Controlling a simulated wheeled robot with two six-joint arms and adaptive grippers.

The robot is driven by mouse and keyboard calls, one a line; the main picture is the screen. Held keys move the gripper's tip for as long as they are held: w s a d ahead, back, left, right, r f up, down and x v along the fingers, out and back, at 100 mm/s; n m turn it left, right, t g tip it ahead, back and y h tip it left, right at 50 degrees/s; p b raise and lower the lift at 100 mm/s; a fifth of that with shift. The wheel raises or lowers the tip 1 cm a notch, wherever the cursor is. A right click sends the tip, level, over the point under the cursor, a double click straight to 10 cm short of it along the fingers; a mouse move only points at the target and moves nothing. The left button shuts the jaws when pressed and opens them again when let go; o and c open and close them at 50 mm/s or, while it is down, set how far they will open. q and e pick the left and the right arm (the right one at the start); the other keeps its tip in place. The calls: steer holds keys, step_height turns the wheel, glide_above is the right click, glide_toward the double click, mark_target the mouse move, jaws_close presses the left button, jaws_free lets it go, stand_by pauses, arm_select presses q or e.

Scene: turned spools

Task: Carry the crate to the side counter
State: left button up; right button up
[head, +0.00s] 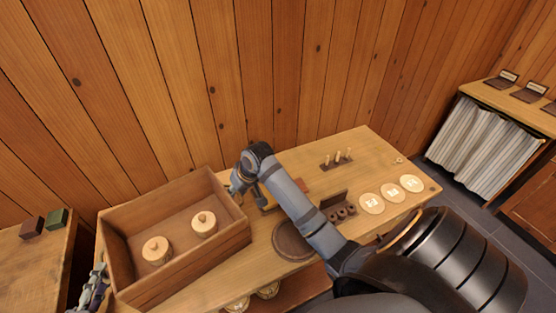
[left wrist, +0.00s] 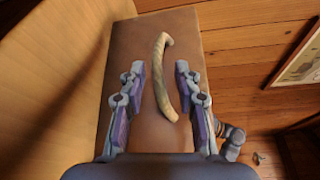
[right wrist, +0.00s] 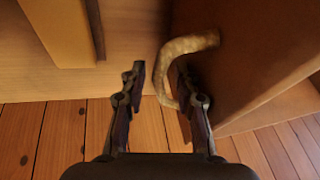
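The crate (head: 195,262) is a brown open wooden box at the left of the workbench, holding two round lidded wooden pieces (head: 157,250) (head: 204,224). My left gripper (head: 96,287) is at its left end. In the left wrist view, the open left fingers (left wrist: 157,74) stand either side of a pale rope handle (left wrist: 163,75) on the crate's end wall (left wrist: 220,30). My right gripper (head: 240,184) is at the crate's right end. In the right wrist view, its fingers (right wrist: 156,70) are open, with another rope handle (right wrist: 193,43) by the right-hand finger; contact is unclear.
A counter (head: 30,275) at the far left bears a dark block (head: 32,228) and a green block (head: 58,218). The bench (head: 375,155) holds pegs, pale discs (head: 391,192) and a round dark plate (head: 292,241). A curtained counter (head: 495,95) stands right. Wood walls close the back.

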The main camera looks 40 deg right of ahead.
arm_select(q)
steer(key=v, duration=0.6)
steer(key=shift+s+a, duration=0.2)
steer(key=shift+s, duration=0.05)
arm_select(e)
steer(key=v, duration=1.2)
